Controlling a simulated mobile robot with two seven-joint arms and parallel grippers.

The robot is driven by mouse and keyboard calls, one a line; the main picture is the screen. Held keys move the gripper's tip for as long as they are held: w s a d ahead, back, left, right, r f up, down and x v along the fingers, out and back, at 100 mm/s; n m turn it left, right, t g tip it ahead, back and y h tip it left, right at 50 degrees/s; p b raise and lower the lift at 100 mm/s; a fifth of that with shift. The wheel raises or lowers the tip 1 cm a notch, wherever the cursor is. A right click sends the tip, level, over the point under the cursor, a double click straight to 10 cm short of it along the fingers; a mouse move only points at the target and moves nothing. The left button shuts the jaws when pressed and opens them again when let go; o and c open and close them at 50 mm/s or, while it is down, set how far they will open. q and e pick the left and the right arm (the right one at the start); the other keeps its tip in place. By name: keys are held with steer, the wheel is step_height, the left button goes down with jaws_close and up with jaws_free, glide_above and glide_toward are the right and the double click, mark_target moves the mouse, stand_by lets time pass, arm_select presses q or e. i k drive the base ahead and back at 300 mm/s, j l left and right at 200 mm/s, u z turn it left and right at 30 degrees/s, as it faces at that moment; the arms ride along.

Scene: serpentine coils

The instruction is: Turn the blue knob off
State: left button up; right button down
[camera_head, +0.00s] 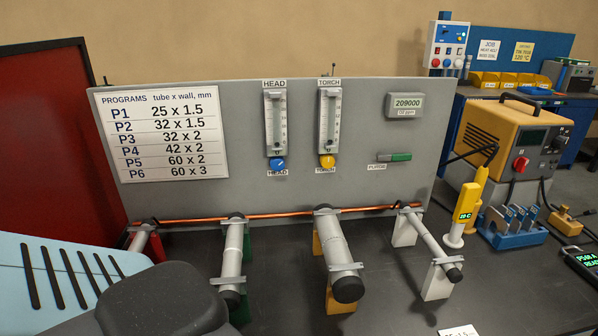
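The blue knob (277,163) sits on the grey upright panel (240,110), under the left flow meter (275,120) marked HEAD. A label reading HEAD is just below it. A yellow knob (327,161) sits under the right flow meter (329,118) marked TORCH. Both knobs are unobstructed, and nothing touches the blue one. The floats in the meters are too small to read. A light blue and dark grey part of my own body fills the lower left. Neither of my grippers shows in this view.
Several grey tubes on coloured stands, such as the large middle tube (334,250), project forward before the panel along a copper pipe (280,215). A green PURGE lever (400,157), a yellow probe (467,205) and an orange power unit (508,140) are to the right.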

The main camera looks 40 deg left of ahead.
mark_target(278, 163)
steer(key=i+l, duration=0.15)
steer(key=l, duration=0.2)
steer(key=i+l, duration=0.1)
steer(key=l, duration=0.2)
steer(key=i+l, duration=0.15)
steer(key=l, duration=0.2)
steer(key=i+l+u, duration=0.1)
steer(key=l, duration=0.25)
steer(key=u, duration=2.7)
